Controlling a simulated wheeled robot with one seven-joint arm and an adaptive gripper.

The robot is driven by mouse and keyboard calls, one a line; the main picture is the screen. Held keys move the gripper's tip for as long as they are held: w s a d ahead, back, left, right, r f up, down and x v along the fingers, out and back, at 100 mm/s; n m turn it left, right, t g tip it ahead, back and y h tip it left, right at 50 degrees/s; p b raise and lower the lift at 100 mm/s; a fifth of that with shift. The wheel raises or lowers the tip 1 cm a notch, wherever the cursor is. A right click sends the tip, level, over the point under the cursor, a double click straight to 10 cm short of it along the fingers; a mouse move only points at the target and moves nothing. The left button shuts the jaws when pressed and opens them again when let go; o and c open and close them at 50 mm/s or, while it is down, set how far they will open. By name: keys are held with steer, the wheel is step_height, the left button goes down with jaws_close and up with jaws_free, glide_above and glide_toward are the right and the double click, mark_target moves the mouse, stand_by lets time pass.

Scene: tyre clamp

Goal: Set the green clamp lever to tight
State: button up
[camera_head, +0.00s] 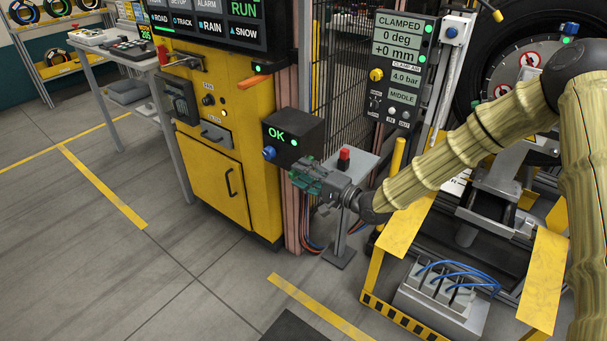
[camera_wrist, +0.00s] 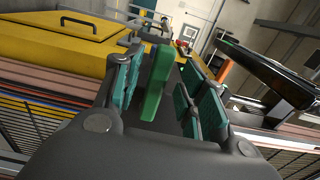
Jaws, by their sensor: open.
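The green clamp lever (camera_wrist: 157,85) stands between the two fingers of my gripper (camera_wrist: 160,88) in the wrist view. It is a bright green bar, nearer the left finger, with a dark gap to the right finger. I cannot tell whether it touches the left pads. My gripper is open, with teal pads on both sides. In the head view my gripper (camera_head: 312,178) is just below the black box with a green OK (camera_head: 293,138); the lever cannot be told apart from the pads there. The status panel (camera_head: 402,60) reads CLAMPED, 0 deg, +0 mm, 4.0 bar and MIDDLE.
A yellow cabinet (camera_head: 225,165) stands left of my gripper, with an orange handle (camera_head: 253,81). A red button on a post (camera_head: 344,158) is close on the right. A blue knob (camera_head: 269,154) sits on the box's left side. The floor at front left is clear.

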steer(key=v, duration=1.1)
steer(key=shift+s+d, duration=0.15)
steer(key=shift+d, duration=0.2)
steer(key=s+d+f+n+g+h, duration=0.15)
steer(key=s+f+h, duration=0.25)
steer(key=s+f, duration=0.6)
steer(key=s+d+f+n+g+h, duration=0.1)
steer(key=s+f+g+h, duration=0.4)
steer(key=f, duration=0.9)
steer(key=s+d+f+n+g+h, duration=0.1)
steer(key=s+d+f+n+h, duration=0.2)
steer(key=s, duration=0.6)
steer(key=s+d+f+g+h, duration=0.1)
steer(key=s+d+f+g, duration=0.15)
steer(key=s+d, duration=0.45)
steer(key=s+d+f+n+g+h, duration=0.1)
steer(key=s+d+f+n+h, duration=0.15)
steer(key=s, duration=0.85)
step_height(320, 180, up, 12)
steer(key=m+p, duration=0.1)
steer(key=p, duration=1.2)
steer(key=shift+w+a+y, duration=0.25)
steer(key=shift+a+y, duration=0.2)
